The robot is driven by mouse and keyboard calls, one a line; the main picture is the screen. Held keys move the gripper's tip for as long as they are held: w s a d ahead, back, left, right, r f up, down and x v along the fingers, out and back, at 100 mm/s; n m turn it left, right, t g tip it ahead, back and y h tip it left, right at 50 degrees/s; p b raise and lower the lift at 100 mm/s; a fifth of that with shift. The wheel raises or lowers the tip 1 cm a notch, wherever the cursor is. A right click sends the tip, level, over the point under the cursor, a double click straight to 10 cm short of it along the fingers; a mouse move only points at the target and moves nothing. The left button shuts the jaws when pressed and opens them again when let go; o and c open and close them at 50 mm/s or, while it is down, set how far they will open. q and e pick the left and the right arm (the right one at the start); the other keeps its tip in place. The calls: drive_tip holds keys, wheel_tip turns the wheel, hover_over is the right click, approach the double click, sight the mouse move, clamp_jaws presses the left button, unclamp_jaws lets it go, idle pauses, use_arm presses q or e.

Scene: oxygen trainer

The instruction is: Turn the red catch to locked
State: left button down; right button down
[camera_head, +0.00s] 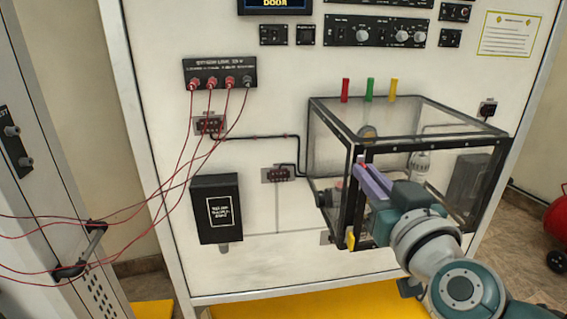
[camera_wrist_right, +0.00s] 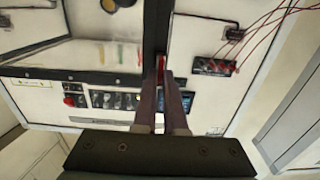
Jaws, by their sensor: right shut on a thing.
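The clear box with a black frame (camera_head: 432,112) is mounted on the white panel. The red catch (camera_head: 359,164) shows as a small red piece at the box's front left post, mostly hidden by my fingers; it also shows in the right wrist view (camera_wrist_right: 161,67) between the fingertips. My right gripper (camera_head: 366,176) reaches in from the lower right, and its purple fingers are shut on the catch. Whether the catch stands at locked cannot be told. My left gripper is in neither view.
Red, green and yellow tabs (camera_head: 369,90) stand above the box. A yellow piece (camera_head: 350,240) sits at its lower front corner. Left of the box are a black case (camera_head: 216,208), a cable, and red leads (camera_head: 170,180) strung to the left cabinet.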

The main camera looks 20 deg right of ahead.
drive_tip(key=shift+d, duration=0.1)
drive_tip(key=m+b, duration=0.1)
drive_tip(key=m, duration=0.5)
drive_tip(key=m+b, duration=0.1)
drive_tip(key=m, duration=0.5)
drive_tip(key=d+f+m+b, duration=0.1)
drive_tip(key=m, duration=0.5)
drive_tip(key=shift+s+f+b, duration=0.1)
drive_tip(key=shift+s+b, duration=0.05)
drive_tip(key=shift+b, duration=0.2)
idle(0.4)
drive_tip(key=c, duration=1)
unclamp_jaws()
